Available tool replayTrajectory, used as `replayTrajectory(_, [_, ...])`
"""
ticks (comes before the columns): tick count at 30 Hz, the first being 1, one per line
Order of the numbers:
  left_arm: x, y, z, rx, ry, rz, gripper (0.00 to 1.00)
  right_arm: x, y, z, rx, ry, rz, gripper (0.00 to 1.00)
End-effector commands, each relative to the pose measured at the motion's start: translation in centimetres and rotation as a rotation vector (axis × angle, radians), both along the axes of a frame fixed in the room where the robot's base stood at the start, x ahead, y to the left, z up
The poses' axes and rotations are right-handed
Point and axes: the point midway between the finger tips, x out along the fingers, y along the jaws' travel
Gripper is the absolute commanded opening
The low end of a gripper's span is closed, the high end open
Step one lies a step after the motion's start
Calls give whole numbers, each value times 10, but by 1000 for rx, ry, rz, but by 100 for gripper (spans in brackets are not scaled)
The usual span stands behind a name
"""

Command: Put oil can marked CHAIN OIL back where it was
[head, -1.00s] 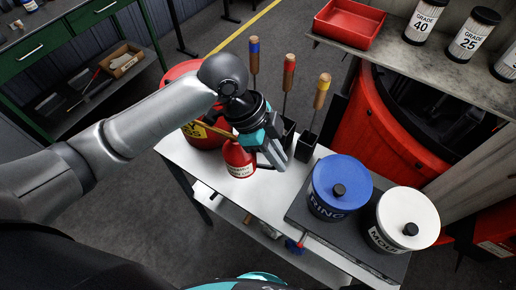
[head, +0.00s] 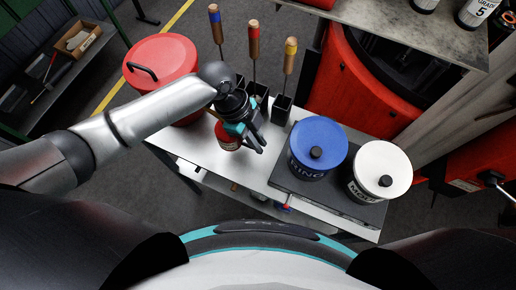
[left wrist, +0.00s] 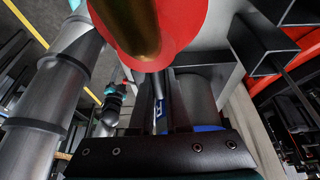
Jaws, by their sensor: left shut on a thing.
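The red oil can (head: 228,138) is upright at the white table (head: 192,147), partly hidden by my left gripper. My left gripper (head: 250,138) is shut on the can from above right in the head view. In the left wrist view the red can (left wrist: 187,22) with its brass spout fills the top, close to the gripper (left wrist: 158,115). The can's marking cannot be read. Whether its base touches the table cannot be told. My right gripper is not in view.
Several wood-handled tools (head: 253,45) stand in black holders (head: 281,107) just behind the gripper. A red lidded bin (head: 170,58) is at left. A blue RING pot (head: 317,147) and a white pot (head: 382,172) stand on a dark mat at right. Bare table lies in front of the can.

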Motion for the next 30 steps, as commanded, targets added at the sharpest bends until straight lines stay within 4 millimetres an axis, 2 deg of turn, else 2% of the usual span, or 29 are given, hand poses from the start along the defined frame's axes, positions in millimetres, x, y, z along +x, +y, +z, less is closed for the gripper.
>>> replayTrajectory(3, [1,-1,-13,-4,-1,0,0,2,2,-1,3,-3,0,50])
replayTrajectory(8, [0,-1,-23,-2,-1,-1,0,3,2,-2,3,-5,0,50])
replayTrajectory(15, [1,-1,-52,-2,-2,0,0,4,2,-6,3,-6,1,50])
replayTrajectory(28, [1,-1,-58,-3,-3,-1,0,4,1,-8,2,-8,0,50])
replayTrajectory(29, [0,0,-59,-1,-1,-1,15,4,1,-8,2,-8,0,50])
replayTrajectory(30, [0,0,-58,-1,-1,-1,19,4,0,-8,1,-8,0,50])
